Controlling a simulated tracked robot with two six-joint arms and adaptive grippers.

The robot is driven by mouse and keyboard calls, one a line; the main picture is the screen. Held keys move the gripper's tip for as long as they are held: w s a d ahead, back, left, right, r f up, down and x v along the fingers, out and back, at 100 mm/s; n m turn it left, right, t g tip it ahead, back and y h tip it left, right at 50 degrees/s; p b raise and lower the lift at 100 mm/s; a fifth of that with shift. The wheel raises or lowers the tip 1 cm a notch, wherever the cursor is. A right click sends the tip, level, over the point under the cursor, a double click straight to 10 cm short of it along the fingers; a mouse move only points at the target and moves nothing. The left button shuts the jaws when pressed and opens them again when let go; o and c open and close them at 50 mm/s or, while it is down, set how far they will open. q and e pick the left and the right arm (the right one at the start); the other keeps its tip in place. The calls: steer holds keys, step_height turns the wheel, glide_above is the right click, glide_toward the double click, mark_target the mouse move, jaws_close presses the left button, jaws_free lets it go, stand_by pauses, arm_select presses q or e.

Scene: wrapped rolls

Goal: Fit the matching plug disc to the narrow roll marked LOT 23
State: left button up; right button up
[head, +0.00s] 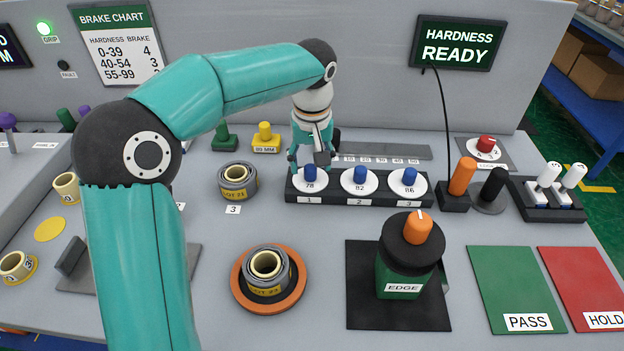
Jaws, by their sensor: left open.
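My left gripper (311,158) is open, at the left end of a dark rack (334,197). It is at the blue knob of the white plug disc 78 (312,184); I cannot tell whether they touch. Discs 82 (360,183) and 86 (409,186) sit to the right in slots 2 and 3. A grey wrapped roll with a cream core (283,285) stands on an orange round base (241,290). A similar roll (239,190) stands behind it, beside a tag 3. Both have yellow LOT labels; their last digits are hard to read. My right gripper is not in view.
A green EDGE device (396,277) with an orange knob stands on a black mat (362,318). Green PASS (512,280) and red HOLD (592,280) mats lie at right. An orange peg (462,176) stands right of the rack. My left arm hides part of the left table.

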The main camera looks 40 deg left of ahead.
arm_select(q)
steer(key=shift+w+a+f, duration=0.1)
steer(key=shift+w+f, duration=0.05)
steer(key=shift+f, duration=1.2)
jaws_close()
steer(key=shift+r, duration=0.1)
